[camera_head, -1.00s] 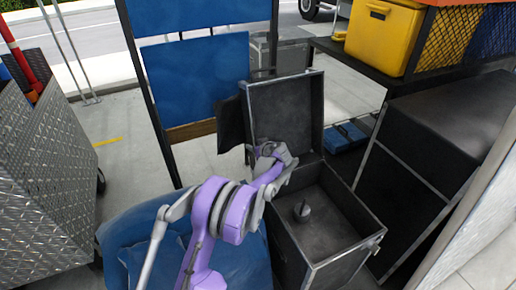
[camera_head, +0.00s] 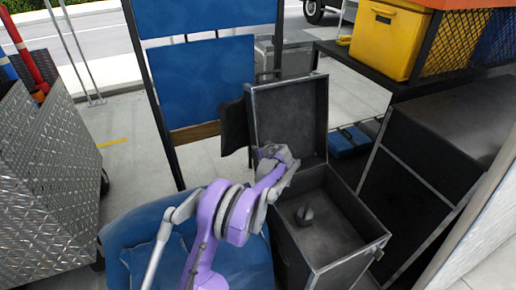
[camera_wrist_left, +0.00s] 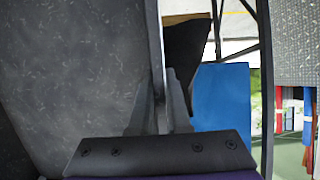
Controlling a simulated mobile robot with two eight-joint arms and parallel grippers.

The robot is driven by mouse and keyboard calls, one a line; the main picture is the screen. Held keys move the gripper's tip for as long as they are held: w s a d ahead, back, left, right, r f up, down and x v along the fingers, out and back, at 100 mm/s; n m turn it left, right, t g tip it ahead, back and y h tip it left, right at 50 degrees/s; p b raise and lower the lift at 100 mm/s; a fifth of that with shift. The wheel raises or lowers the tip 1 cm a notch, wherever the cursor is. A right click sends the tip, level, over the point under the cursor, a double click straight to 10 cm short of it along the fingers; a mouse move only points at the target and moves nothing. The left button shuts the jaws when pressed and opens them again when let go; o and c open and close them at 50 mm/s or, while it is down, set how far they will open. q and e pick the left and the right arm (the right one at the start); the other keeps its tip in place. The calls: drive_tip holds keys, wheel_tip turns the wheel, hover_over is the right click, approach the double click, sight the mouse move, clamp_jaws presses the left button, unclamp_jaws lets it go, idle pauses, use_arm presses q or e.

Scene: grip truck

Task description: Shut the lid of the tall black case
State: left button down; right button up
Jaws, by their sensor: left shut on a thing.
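The tall black case (camera_head: 380,241) stands open in the head view, its lid (camera_head: 290,115) upright at the back on the hinge side. A small dark round object (camera_head: 304,214) lies on the floor of the case. My left gripper (camera_head: 268,154) is at the left edge of the lid, low down near the hinge. In the left wrist view the fingers (camera_wrist_left: 160,105) are shut on the lid's edge, with the grey inner face of the lid (camera_wrist_left: 70,70) filling the left side. The fingertips are partly hidden in the head view. My right gripper is not in view.
A blue padded chair (camera_head: 205,90) stands behind my left arm, with a dark armrest by the lid. A black cabinet (camera_head: 430,150) stands close on the right, near a shelf with a yellow bin (camera_head: 385,40). A metal tread-plate cart (camera_head: 45,170) is at the left.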

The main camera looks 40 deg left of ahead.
use_arm(q)
drive_tip(key=shift+d, duration=0.15)
idle(0.3)
drive_tip(key=shift+f+v, duration=0.2)
drive_tip(key=shift+v, duration=0.7)
drive_tip(key=shift+f+v, duration=0.15)
drive_tip(key=shift+v, duration=0.75)
drive_tip(key=shift+s+d, duration=0.15)
drive_tip(key=shift+d, duration=0.15)
drive_tip(key=shift+s+d+r, duration=0.1)
drive_tip(key=shift+s+d, duration=0.3)
drive_tip(key=shift+d, duration=0.4)
drive_tip(key=shift+s+d, duration=0.45)
drive_tip(key=shift+d, duration=0.3)
drive_tip(key=shift+d, duration=0.1)
drive_tip(key=shift+s+d+f+b, duration=0.15)
drive_tip(key=shift+s+d, duration=0.3)
drive_tip(key=shift+d, duration=0.35)
drive_tip(key=shift+s+d+f+b, duration=0.15)
drive_tip(key=shift+s+d, duration=0.3)
drive_tip(key=shift+d, duration=0.35)
